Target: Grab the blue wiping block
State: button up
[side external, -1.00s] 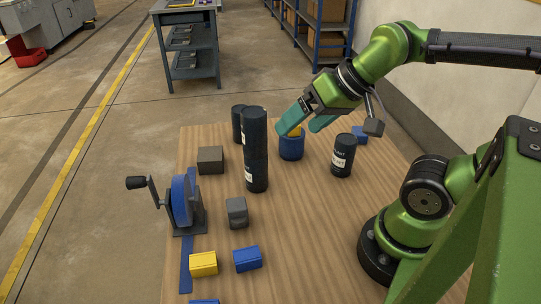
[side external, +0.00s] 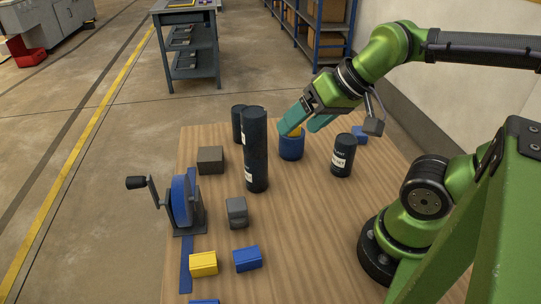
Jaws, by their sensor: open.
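A small blue block (side external: 247,259) lies on the wooden table near the front, to the right of a yellow block (side external: 203,264). Another blue piece (side external: 204,301) is cut off by the bottom edge of the picture. A third blue piece (side external: 360,134) lies at the back right, partly hidden behind my gripper's camera mount. I cannot tell which one is the wiping block.
A tall black cylinder (side external: 255,150) stands mid-table, with another (side external: 238,123) behind it. A shorter black can (side external: 342,156) stands right of the cup. A crank wheel (side external: 183,203) is at the left edge. Grey blocks (side external: 237,212) (side external: 210,160) lie nearby.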

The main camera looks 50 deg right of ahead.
jog(key=m+g+h, duration=0.2)
jog(key=m+g, duration=0.5)
send_over(359, 131)
notch_tip(359, 131, down, 18)
jog(key=shift+s+d+f, duration=0.1)
jog(key=shift+d+f, duration=0.05)
jog(key=shift+f, duration=1.45)
jog(key=shift+s+d+f, duration=0.1)
jog(key=shift+f, duration=1.45)
